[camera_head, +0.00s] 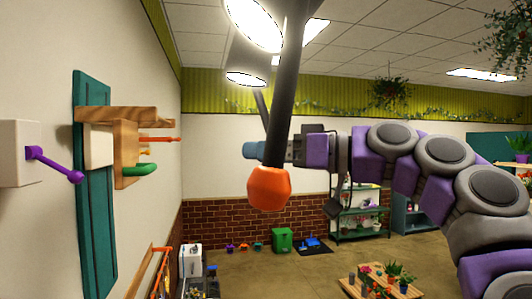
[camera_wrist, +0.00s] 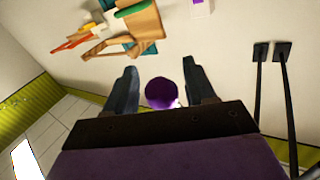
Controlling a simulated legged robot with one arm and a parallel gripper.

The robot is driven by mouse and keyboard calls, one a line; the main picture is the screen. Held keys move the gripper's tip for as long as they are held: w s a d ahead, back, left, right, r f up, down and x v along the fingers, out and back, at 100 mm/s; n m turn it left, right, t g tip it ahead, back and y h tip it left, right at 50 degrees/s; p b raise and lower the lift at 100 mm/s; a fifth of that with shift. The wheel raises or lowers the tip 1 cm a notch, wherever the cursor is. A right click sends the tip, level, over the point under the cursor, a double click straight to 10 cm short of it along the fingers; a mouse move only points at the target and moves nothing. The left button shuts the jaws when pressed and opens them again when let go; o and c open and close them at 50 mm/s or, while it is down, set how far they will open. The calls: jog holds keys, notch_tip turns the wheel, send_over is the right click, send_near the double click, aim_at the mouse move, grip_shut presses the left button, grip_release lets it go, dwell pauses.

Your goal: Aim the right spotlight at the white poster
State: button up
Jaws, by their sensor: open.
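Two lit spotlights hang at the top of the head view. The near spotlight (camera_head: 254,22) has a thick black rod ending in an orange knob (camera_head: 268,187). The farther spotlight (camera_head: 245,79) has a thinner dark rod running down behind the near one. My gripper (camera_head: 254,150) is behind the near rod, which partly covers it. In the wrist view, my gripper (camera_wrist: 160,88) is open, with a purple ball (camera_wrist: 161,93) showing between its fingers. I cannot tell whether they touch it. The pictures do not show clearly which spotlight is the right one. I see no white poster.
A teal wall board (camera_head: 92,190) with wooden shelves and pegs is at left, beside a purple lever (camera_head: 55,165). A plant table (camera_head: 380,285) stands low. Open floor lies beyond.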

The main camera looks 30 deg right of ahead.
jog(key=shift+c, duration=0.4)
grip_shut()
